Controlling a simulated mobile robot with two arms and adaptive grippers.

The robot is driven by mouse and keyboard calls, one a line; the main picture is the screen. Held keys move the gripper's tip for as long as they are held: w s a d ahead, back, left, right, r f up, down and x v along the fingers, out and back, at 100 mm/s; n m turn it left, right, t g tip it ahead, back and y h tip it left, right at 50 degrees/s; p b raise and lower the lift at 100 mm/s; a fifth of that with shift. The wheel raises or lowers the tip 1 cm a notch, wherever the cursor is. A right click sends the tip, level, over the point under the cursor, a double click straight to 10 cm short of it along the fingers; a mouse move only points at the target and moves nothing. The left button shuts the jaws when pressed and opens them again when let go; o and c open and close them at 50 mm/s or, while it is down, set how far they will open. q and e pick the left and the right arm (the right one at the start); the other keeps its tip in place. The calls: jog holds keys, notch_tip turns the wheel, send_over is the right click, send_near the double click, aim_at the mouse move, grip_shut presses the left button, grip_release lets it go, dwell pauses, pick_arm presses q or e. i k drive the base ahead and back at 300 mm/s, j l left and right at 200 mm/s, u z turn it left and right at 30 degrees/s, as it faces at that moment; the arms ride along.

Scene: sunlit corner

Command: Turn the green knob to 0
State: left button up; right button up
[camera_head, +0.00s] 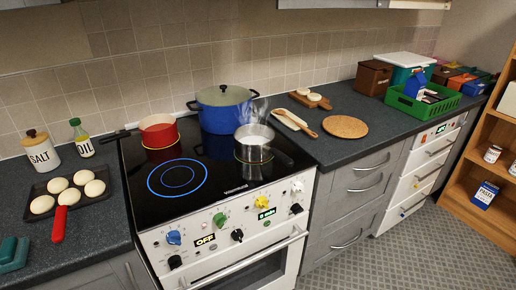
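The green knob (220,219) is on the white front panel of the stove (160,225), between a blue knob (174,238) and a yellow knob (262,201). Its pointer and any number marks are too small to read. A display (205,240) left of and below it reads OFF. A black knob (237,235) sits below and right of it. Neither of my grippers is in view, and nothing touches the green knob.
A steaming pot (253,143), a blue pot (223,108) and a red pan (159,131) stand on the black cooktop. A white knob (297,186) and a green-lit display (266,213) are further right. The oven handle (250,259) runs below the panel. The floor in front is clear.

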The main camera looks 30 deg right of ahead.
aim_at(220, 219)
jog(key=l, duration=0.65)
jog(key=k+l, duration=0.15)
jog(key=l, duration=0.5)
jog(key=u, duration=0.05)
